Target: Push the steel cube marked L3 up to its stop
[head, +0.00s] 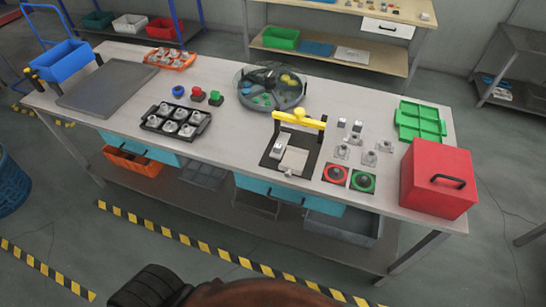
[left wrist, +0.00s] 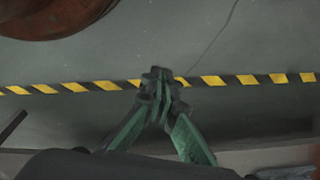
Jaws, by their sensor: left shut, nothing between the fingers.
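Two small steel cubes (head: 342,122) and (head: 357,126) sit on the workbench (head: 240,150), right of the yellow-handled black fixture (head: 299,119), in the head view. Several grey metal pieces (head: 369,158) stand just in front of them. No marking is legible, so I cannot tell which piece is L3 or where its stop is. My left gripper (left wrist: 159,80) shows only in the left wrist view. Its green fingers meet at the tips, shut and empty, over the floor and away from the cubes. My right gripper is in neither view.
A red box (head: 438,178) and a green tray (head: 420,122) stand at the bench's right end. Red and green buttons (head: 350,178) are near the front edge. A round divided tray (head: 272,88) and a dark tray of parts (head: 176,120) stand farther left. Striped tape marks the floor.

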